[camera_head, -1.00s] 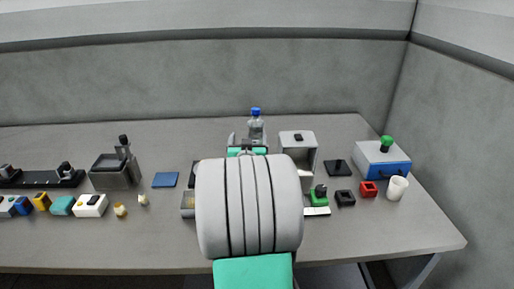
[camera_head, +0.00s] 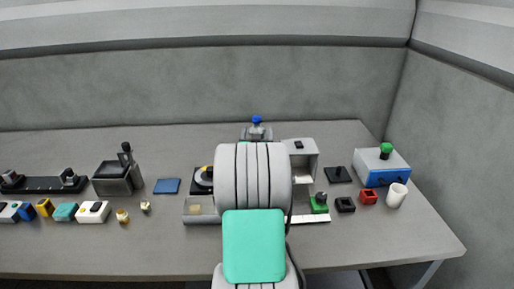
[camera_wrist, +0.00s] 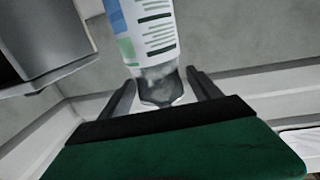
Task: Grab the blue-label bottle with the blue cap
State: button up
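The bottle with the blue cap (camera_head: 257,119) stands upright at the back of the table, beyond my arm; its lower part is hidden in the head view. In the wrist view the bottle (camera_wrist: 150,35) shows a white label with blue and green patches and dark print lines. Its clear end lies between the fingers of my gripper (camera_wrist: 160,82). My gripper looks open, one finger on each side of the bottle, with small gaps visible. The cap is out of the wrist view. In the head view my gripper (camera_head: 256,133) is partly hidden behind my arm.
A grey housing (camera_head: 300,160) stands close to the right of the bottle. Further right are a blue-and-white box (camera_head: 382,167) with a green knob and a white cup (camera_head: 397,195). A dark grey holder (camera_head: 117,178) and a blue pad (camera_head: 167,186) lie left. The back wall is behind.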

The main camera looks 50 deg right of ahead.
grip_shut()
dwell(0.6)
jog(key=shift+r, duration=0.15)
